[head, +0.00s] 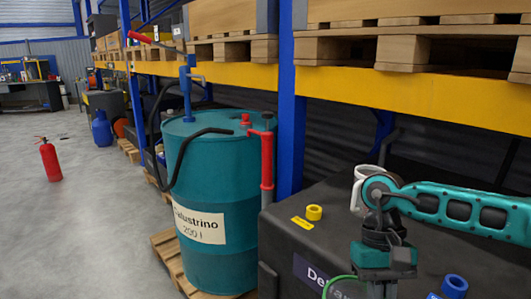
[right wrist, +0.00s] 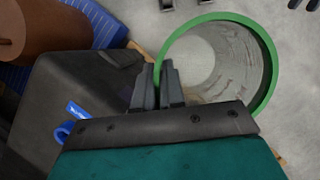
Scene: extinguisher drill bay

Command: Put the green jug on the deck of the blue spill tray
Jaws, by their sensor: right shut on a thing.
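My right gripper (right wrist: 159,88) is shut on the wall of the green-rimmed jug (right wrist: 267,62), just inside and outside its rim. The jug is open at the top, with a pale grey inside. In the head view only a curve of its green rim (head: 328,284) shows at the bottom edge, beside my right gripper (head: 375,290); the rest is out of frame. A blue ribbed surface, which looks like the spill tray (right wrist: 103,25), shows at the top left of the right wrist view, apart from the jug. My left gripper is not in view.
A black box (head: 335,200) stands below my right arm, with a yellow ring (head: 314,213) and a blue ring (head: 454,286) on top. A brown cylinder (right wrist: 40,30) is at the blue surface. A teal drum (head: 215,240) stands left; a red extinguisher (head: 49,162) stands on open floor.

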